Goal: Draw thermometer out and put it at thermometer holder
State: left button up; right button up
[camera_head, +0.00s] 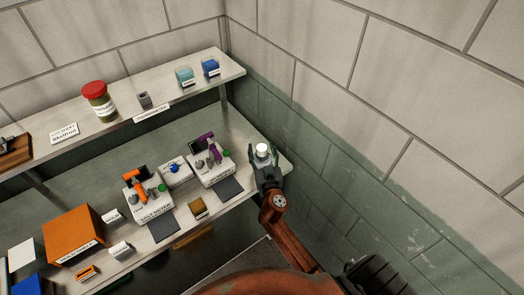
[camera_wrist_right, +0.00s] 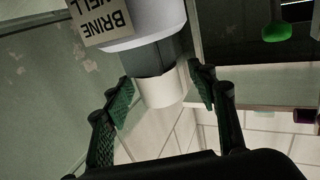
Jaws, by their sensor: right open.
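In the wrist view, a white body labelled BRINE WELL (camera_wrist_right: 140,12) shows at the top, with a dark grey part below it and a pale cylinder (camera_wrist_right: 162,87) beyond. The pale cylinder may be the thermometer's head; I cannot tell for sure. My right gripper (camera_wrist_right: 160,103) is open, with one finger on each side of it and gaps visible. In the head view my right gripper (camera_head: 264,163) is at the right end of the lower shelf, around a white round top (camera_head: 263,149). A small grey block (camera_head: 144,99), perhaps the thermometer holder, stands on the upper shelf behind a long label (camera_head: 151,113). My left gripper is out of view.
The lower shelf (camera_head: 95,185) carries two labelled instruments, an orange box (camera_head: 72,234) and small blocks. A wall (camera_head: 340,165) is close on the right.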

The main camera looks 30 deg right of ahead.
aim_at(262, 147)
jog(key=shift+c, duration=0.6)
jog(key=c, duration=1.2)
jog(key=shift+o, duration=0.2)
notch_tip(262, 147, up, 10)
jog(key=p, duration=0.3)
